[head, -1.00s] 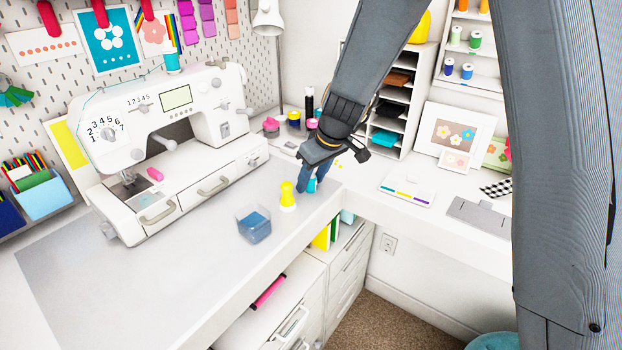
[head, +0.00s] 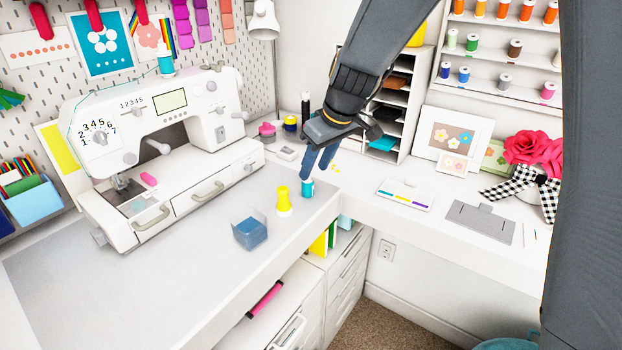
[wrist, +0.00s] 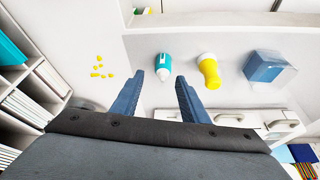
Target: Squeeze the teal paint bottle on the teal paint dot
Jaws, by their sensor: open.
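The teal paint bottle (head: 308,188), with a white part, stands on the grey mat at the right end of the desk, beside a yellow bottle (head: 284,201). My gripper (head: 316,166) is open and empty, its blue fingers just above and behind the bottle. In the wrist view the teal bottle (wrist: 163,66) shows just beyond and between the two fingertips (wrist: 160,79), and the fingers do not hold it. I cannot make out a teal paint dot. A white card with coloured strips (head: 404,195) lies on the right-hand desk.
A clear blue cup (head: 250,231) stands left of the yellow bottle. The sewing machine (head: 165,150) stands at the left. Small yellow bits (wrist: 100,67) lie on the table. A paper shelf (head: 392,105) stands at the back right, and a grey punch board (head: 480,223) lies at the right.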

